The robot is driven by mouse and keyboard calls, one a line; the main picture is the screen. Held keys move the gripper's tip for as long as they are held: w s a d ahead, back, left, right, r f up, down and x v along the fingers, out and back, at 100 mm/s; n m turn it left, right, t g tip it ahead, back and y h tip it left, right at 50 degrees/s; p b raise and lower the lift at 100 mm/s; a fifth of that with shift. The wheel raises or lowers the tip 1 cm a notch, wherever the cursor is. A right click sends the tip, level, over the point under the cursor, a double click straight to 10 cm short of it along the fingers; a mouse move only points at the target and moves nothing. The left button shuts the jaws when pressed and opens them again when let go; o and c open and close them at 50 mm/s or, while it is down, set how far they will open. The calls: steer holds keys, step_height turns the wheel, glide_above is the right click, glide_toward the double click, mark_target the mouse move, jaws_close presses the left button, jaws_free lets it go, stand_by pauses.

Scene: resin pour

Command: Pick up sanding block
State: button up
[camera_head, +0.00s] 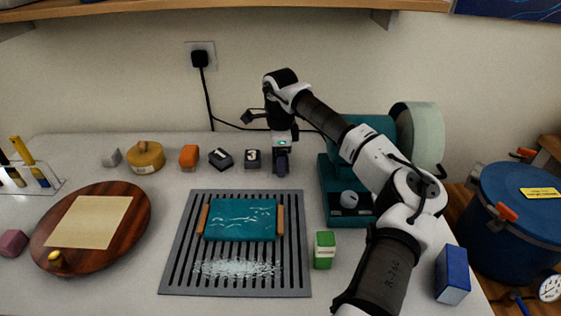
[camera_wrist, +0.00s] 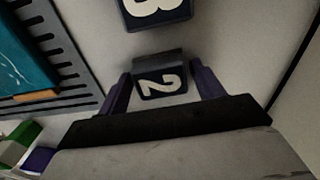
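Dark blocks with white numbers stand in a row at the back of the table; they look like sanding blocks. In the wrist view, the block marked 2 (camera_wrist: 160,84) lies between the two fingers of my gripper (camera_wrist: 161,78), with a narrow gap on each side. My gripper is open and points down; it also shows in the head view (camera_head: 281,168), where it hides most or all of block 2. Block 3 (camera_head: 252,159) is just left of my gripper and shows ahead in the wrist view (camera_wrist: 156,8). Block 1 (camera_head: 221,158) sits further left, turned at an angle.
An orange block (camera_head: 189,156), a yellow round container (camera_head: 146,157) and a grey cube (camera_head: 111,157) continue the row leftward. A slotted grey rack (camera_head: 179,240) with a teal panel (camera_head: 241,219) lies in front. A teal machine (camera_head: 340,190) stands close on the right.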

steer(key=c, duration=0.7)
steer(key=shift+r, duration=0.1)
step_height(320, 180, up, 10)
steer(key=shift+f+b, duration=0.1)
steer(key=shift+b, duration=0.85)
steer(key=o, duration=0.3)
steer(key=shift+c, duration=1)
steer(key=shift+s, duration=0.1)
